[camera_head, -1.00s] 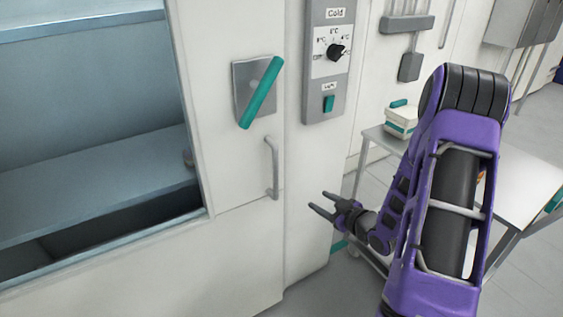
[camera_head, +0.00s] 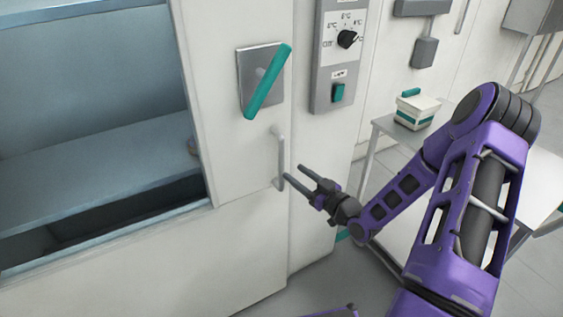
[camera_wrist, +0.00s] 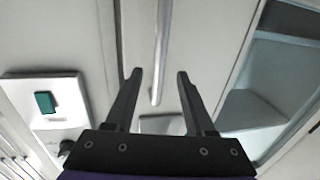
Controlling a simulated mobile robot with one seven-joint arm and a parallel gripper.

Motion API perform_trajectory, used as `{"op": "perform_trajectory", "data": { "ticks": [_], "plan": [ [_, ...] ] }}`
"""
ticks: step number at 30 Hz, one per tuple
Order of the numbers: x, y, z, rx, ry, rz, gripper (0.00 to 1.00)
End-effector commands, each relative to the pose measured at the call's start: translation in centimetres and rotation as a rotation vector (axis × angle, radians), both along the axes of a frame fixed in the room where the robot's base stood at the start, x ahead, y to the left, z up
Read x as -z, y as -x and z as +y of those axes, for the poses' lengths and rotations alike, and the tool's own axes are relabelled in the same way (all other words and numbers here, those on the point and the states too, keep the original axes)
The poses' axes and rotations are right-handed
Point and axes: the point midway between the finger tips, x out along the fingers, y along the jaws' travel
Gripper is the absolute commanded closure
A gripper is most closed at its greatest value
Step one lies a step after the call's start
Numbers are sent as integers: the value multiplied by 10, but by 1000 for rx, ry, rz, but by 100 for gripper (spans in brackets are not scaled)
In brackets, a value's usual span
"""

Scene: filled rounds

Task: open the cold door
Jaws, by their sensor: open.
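The cold door (camera_head: 232,150) is a white panel with a large window on its left; it looks shut. A teal lever (camera_head: 267,82) sits tilted on a grey metal plate on the door. Below it is a vertical grey pull handle (camera_head: 280,158). My gripper (camera_head: 295,174) is open and empty, its fingers pointing at the lower part of the pull handle. I cannot tell whether they touch it. In the wrist view a grey bar (camera_wrist: 161,55), seemingly the pull handle, runs up between and beyond my open fingers (camera_wrist: 158,75).
A grey control panel (camera_head: 324,70) with a black dial and a teal switch is on the wall right of the door. A table (camera_head: 385,126) with a white and teal box (camera_head: 417,110) stands further right. Shelves (camera_head: 120,160) show through the window.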

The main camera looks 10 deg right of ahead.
Motion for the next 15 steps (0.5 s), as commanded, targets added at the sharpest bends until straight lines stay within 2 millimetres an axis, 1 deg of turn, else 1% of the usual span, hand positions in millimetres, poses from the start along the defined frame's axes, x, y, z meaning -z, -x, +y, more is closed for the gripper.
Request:
{"op": "perform_trajectory", "data": {
  "ticks": [1, 3, 7, 10, 15],
  "plan": [
    [-1, -10, 7, -4, -1, -2, 45],
    [-1, -23, 14, -3, -1, -2, 45],
    [0, -42, 25, -2, -1, 0, 45],
    [0, -53, 30, 0, 0, 0, 45],
    [0, -62, 35, 0, -1, 0, 45]
  ]
}}
